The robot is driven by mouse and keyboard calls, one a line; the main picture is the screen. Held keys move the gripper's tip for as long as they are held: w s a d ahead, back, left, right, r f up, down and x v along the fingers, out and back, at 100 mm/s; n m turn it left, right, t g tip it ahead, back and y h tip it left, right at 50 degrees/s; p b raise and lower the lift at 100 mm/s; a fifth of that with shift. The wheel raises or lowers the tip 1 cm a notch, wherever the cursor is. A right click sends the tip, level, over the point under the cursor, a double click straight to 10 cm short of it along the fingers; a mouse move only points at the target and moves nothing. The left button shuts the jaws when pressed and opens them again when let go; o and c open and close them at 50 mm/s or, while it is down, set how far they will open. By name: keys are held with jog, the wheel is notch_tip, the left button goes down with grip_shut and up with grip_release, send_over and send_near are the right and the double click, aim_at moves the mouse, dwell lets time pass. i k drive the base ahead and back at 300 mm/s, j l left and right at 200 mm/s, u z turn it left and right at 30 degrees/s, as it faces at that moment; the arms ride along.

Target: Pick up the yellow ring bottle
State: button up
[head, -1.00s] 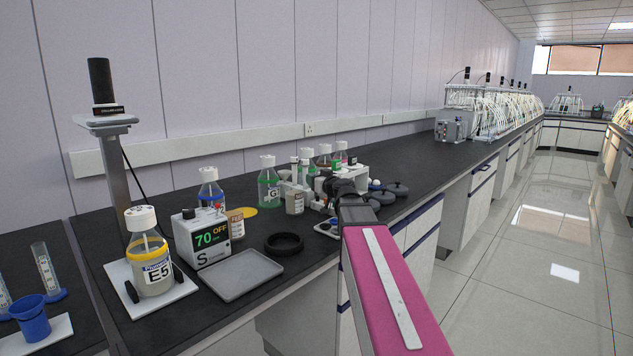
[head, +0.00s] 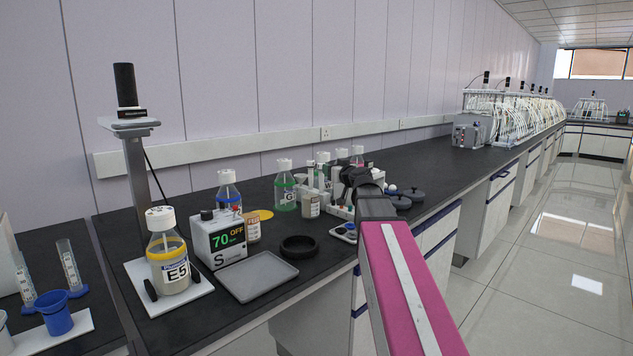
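The yellow ring bottle (head: 169,262) stands upright at the front left of the black bench. It has a white cap, a yellow ring below the neck and a label reading E5. It stands on a white plate (head: 190,298) at the foot of a grey stand. My gripper (head: 358,180) is dark and reaches over the bench near small bottles, well to the right of the yellow ring bottle. Its fingers are too small and overlapped to tell whether they are open or shut.
A display box reading 70 (head: 217,240), a grey tray (head: 258,276) and a black ring (head: 299,246) lie between the bottle and my arm. A blue-ring bottle (head: 229,192) and a green bottle (head: 286,190) stand behind. A blue cup (head: 56,313) is at left.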

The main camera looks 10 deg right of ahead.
aim_at(167, 258)
jog(key=k, duration=1.5)
